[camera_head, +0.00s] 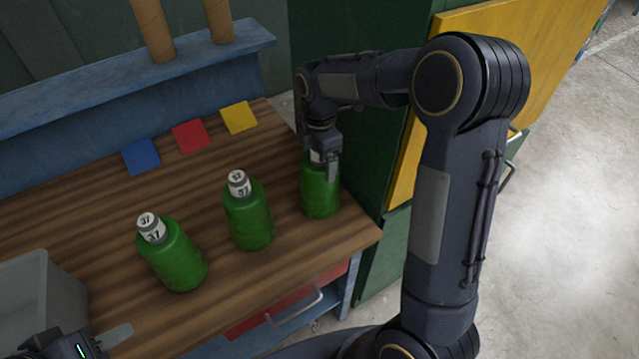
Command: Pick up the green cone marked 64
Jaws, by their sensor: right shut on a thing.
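Three green bottle-like objects with white-labelled tops stand in a row on the wooden table. The left bottle (176,257) reads 37. The middle bottle (249,218) has a label that seems to read 32 or 37. The right bottle (320,190) stands upright near the table's right end, its label mostly hidden. I see no cone shape and cannot read a 64. My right gripper (322,160) reaches down from above and is shut on the right bottle's top. My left gripper (110,338) is partly in view at the bottom left; its opening cannot be judged.
Blue (141,157), red (191,135) and yellow (239,118) squares lie along the back of the wooden table (110,215). A grey bin (45,290) stands at the left. A blue shelf (130,75) holds brown tubes. A green cabinet (375,150) borders the right side.

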